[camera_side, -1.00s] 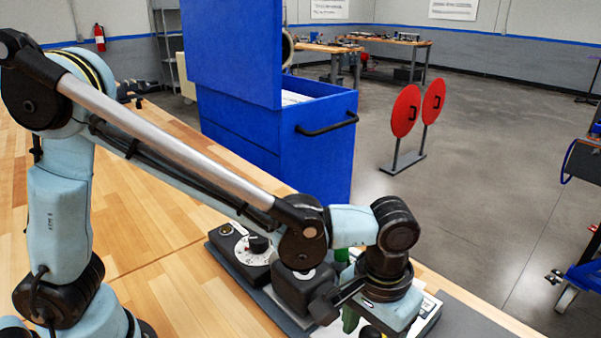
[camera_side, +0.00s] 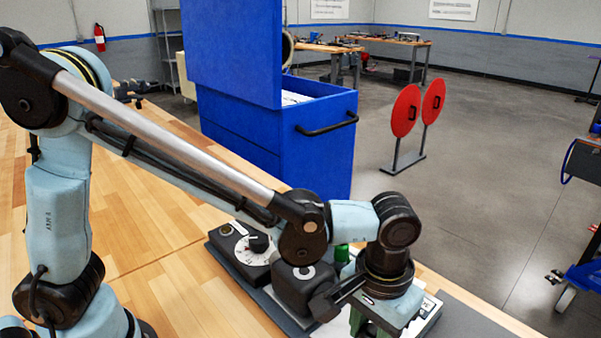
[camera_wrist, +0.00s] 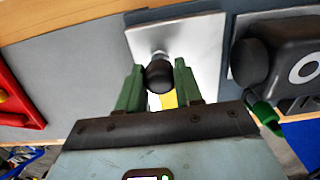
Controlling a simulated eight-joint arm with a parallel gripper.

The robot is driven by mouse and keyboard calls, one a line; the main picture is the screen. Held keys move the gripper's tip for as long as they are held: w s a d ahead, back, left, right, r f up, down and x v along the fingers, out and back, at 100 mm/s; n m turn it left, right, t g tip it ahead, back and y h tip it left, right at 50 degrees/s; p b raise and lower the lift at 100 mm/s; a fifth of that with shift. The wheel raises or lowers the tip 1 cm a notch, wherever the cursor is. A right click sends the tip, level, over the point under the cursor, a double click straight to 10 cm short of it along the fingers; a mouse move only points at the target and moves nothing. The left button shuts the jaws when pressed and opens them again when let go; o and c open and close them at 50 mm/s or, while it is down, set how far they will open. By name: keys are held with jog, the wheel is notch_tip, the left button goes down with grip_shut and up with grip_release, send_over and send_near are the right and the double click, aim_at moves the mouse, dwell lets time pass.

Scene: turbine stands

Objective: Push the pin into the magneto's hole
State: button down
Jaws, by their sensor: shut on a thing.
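My gripper (camera_wrist: 160,82) has its two green fingers on either side of a round black knob, which I take to be the head of the pin (camera_wrist: 159,77). It is shut on this knob. A short metal shank shows beyond the knob, over a pale metal plate (camera_wrist: 200,50). The hole is not visible, and I cannot tell whether the shank is in it. A black housing with a white ring (camera_wrist: 290,60), perhaps the magneto, sits right of the plate; it also shows in the side view (camera_side: 303,288). There my gripper points down, its fingertips cut off by the frame.
A green-capped part (camera_wrist: 265,116) lies close to my gripper's right. A red tray (camera_wrist: 18,95) is at the left. A dial unit (camera_side: 250,248) stands on the bench (camera_side: 150,240), with a blue cabinet (camera_side: 270,130) behind. The grey mat left of the plate is clear.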

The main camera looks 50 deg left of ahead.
jog(key=shift+r, duration=0.4)
jog(key=shift+r, duration=1.95)
jog(key=a+r+n, duration=0.2)
jog(key=a+r, duration=0.2)
jog(key=a, duration=0.4)
jog(key=a+r+n, duration=0.3)
jog(key=a+r, duration=0.1)
jog(key=a, duration=0.3)
jog(key=shift+w+f, duration=0.25)
jog(key=shift+f, duration=0.8)
jog(key=shift+w+f, duration=0.2)
jog(key=shift+f, duration=0.8)
jog(key=shift+f, duration=1.9)
jog(key=c, duration=0.5)
grip_release()
